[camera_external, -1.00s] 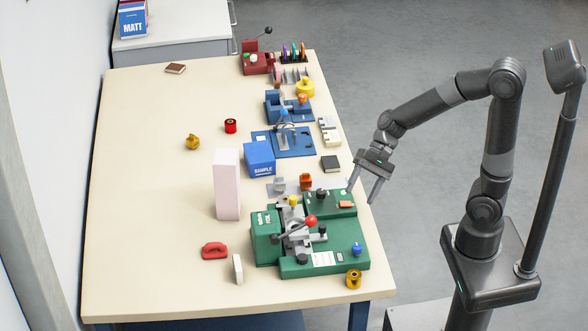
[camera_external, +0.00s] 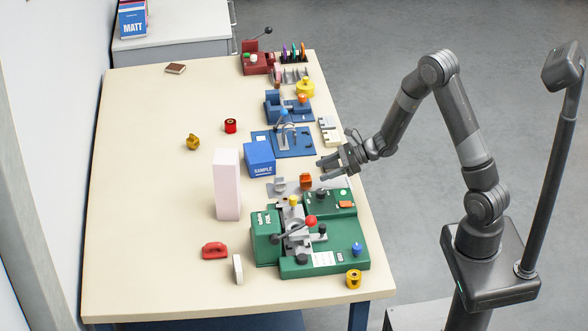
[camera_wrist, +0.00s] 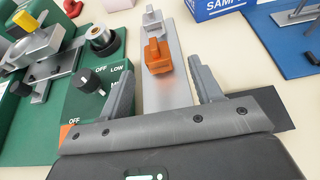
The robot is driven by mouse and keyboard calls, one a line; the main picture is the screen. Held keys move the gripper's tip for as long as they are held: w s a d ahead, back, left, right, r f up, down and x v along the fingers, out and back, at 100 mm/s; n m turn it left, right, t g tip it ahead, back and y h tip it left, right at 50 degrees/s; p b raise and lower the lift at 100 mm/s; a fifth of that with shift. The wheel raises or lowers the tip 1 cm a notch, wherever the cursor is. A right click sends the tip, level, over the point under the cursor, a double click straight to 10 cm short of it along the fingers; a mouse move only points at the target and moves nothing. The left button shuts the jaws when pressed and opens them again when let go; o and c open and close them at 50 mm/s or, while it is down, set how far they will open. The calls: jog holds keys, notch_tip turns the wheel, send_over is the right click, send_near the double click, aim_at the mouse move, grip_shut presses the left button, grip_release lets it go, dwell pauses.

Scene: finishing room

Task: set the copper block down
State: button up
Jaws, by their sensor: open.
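The copper block (camera_external: 306,181) is a small orange-brown stepped piece. It stands on a grey strip (camera_wrist: 170,98) beside the green machine, with a similar grey block (camera_external: 280,184) to its left. In the wrist view the copper block (camera_wrist: 158,56) is upright just beyond my fingertips, roughly between their lines, with the grey block (camera_wrist: 153,22) behind it. My gripper (camera_external: 320,170) is open and empty, reaching in from the right over the table edge. Its two fingers also show in the wrist view (camera_wrist: 161,75), apart from the block.
The green machine (camera_external: 267,238) with levers and a dial stands close in front. A blue box marked SAMPLE (camera_external: 259,158) and a blue plate (camera_external: 299,146) lie behind. A tall pale block (camera_external: 228,185) stands to the left. The table's left half (camera_external: 140,220) is mostly clear.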

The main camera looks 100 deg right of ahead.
aim_at(306, 178)
jog(key=x, duration=0.7)
jog(key=shift+w+a+r, duration=0.15)
jog(key=shift+w+a, duration=0.05)
jog(key=shift+a, duration=0.05)
jog(key=shift+c, duration=0.3)
grip_shut()
jog(key=shift+r, duration=0.1)
